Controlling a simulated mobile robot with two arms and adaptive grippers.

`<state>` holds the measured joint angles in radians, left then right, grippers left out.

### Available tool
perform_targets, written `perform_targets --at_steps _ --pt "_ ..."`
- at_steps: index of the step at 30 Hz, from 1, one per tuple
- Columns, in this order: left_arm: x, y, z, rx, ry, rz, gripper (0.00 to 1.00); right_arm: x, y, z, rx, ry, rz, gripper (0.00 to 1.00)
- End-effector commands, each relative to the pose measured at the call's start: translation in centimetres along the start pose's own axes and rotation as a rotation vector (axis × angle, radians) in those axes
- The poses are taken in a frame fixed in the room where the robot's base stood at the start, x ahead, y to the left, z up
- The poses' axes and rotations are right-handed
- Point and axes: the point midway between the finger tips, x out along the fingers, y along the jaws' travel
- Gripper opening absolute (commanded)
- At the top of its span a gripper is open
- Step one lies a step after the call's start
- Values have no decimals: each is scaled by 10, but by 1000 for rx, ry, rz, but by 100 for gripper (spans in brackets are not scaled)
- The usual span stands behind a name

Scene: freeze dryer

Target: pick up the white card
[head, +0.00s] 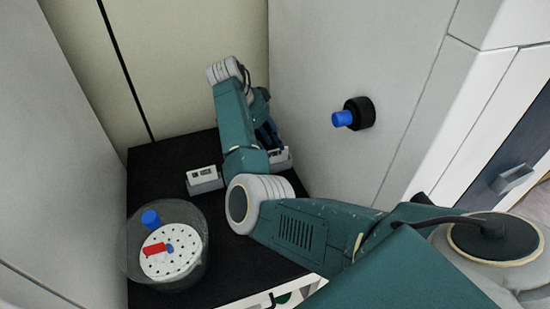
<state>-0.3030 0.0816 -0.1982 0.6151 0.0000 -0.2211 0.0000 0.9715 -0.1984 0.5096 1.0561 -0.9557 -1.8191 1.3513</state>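A small white card-like piece (202,172) with dark marks stands at a grey block (205,185) on the black table top, left of my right arm. A second pale block (281,160) shows partly on the other side of that arm. I cannot tell for sure which piece is the white card. My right gripper (270,139) points down close to the second block, mostly hidden behind my forearm. Its fingertips are too covered to tell whether they are open, or whether they touch anything. My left gripper is not in view.
A clear round container (124,252) with a perforated white disc (183,262), a red piece (154,249) and blue pieces stands at the front left. A blue-and-black knob (358,114) sticks out from the right wall. Walls close in the black table (165,158).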

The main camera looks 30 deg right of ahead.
Motion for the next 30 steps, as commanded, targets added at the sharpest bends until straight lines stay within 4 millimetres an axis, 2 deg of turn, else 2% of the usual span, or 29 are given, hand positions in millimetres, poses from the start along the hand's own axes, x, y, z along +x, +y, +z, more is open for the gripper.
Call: perform_targets --at_steps 1,6,15,20,30 --pt "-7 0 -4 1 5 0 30 7 -1 -1 -1 2 6 33" --pt "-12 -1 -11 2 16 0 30 30 -3 0 1 1 3 33" --pt "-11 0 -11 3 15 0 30 36 -3 1 0 0 1 33" --pt "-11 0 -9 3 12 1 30 36 -3 1 0 0 1 1" --pt "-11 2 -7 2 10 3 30 35 -3 1 0 1 0 0"
